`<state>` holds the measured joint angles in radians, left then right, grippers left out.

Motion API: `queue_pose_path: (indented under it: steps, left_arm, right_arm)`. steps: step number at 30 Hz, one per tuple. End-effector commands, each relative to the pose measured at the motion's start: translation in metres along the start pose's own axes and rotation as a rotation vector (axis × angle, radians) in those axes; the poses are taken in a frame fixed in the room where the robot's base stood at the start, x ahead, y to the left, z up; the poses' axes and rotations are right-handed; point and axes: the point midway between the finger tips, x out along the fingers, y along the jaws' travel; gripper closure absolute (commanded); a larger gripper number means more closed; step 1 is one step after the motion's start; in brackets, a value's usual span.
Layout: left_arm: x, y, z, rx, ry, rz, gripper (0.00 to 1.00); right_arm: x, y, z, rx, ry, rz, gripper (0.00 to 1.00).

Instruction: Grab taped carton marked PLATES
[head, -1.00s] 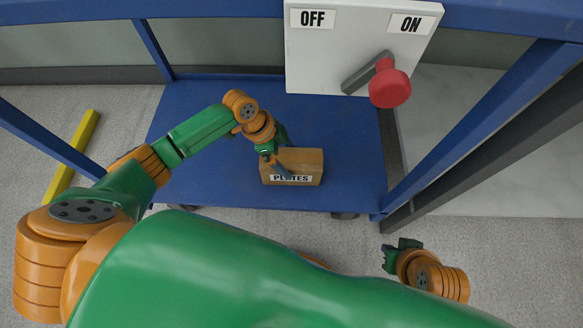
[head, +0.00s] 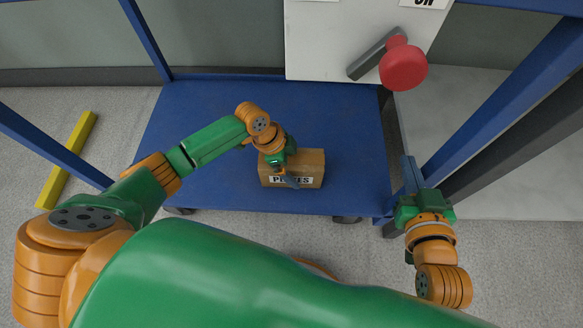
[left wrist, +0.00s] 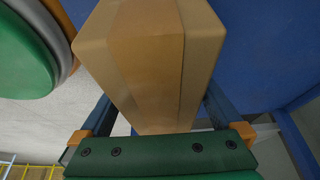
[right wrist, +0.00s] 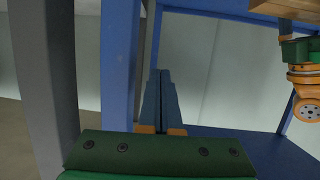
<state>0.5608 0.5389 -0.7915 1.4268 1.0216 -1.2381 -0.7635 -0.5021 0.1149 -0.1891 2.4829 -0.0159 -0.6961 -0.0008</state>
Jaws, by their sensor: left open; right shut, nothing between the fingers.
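The brown carton (head: 311,166) with a white label reading PLATES stands on the blue platform near its front edge. My left gripper (head: 289,178) is open at the carton and hides part of it and part of the label. In the left wrist view the carton (left wrist: 145,65) lies between the spread fingers (left wrist: 158,112), one along each side; I cannot tell whether they touch it. My right gripper (head: 409,172) is shut and empty beside the blue post at right; its closed fingers (right wrist: 159,88) also show in the right wrist view.
The blue platform (head: 210,125) is otherwise clear. A white panel (head: 325,45) with a red-knobbed lever (head: 403,64) is above its back right. A blue post (head: 495,110) rises at right. A yellow bar (head: 66,160) lies on the floor at left.

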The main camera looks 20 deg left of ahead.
Motion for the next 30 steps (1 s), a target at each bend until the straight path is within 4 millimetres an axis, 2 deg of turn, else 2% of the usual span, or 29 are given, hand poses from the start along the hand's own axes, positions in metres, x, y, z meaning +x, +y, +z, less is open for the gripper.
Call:
queue_pose_path:
  steps: [6,9,18,20,27,30]
  left_arm:
    - [0.012,0.0,0.0,0.001,0.0,0.0,0.0]
    - [0.014,0.0,0.0,0.001,-0.001,0.0,0.0]
    - [0.014,0.0,0.0,0.001,-0.001,-0.001,0.0]
    - [0.014,0.0,0.0,0.001,-0.001,0.0,0.14]
    - [0.014,0.0,0.0,0.001,-0.001,0.0,0.78]
    - [0.014,0.0,0.0,0.001,-0.001,0.0,1.0]
  right_arm:
    - [-0.001,-0.005,-0.041,-0.006,0.222,-0.01,1.0]
    - [-0.004,-0.006,-0.055,-0.008,0.29,-0.013,1.0]
    - [-0.006,-0.007,-0.062,-0.008,0.325,-0.015,1.0]
    - [-0.006,-0.007,-0.062,-0.008,0.324,-0.015,1.0]
    - [-0.006,-0.007,-0.062,-0.008,0.323,-0.015,1.0]
    - [-0.006,-0.007,-0.062,-0.008,0.323,-0.015,1.0]
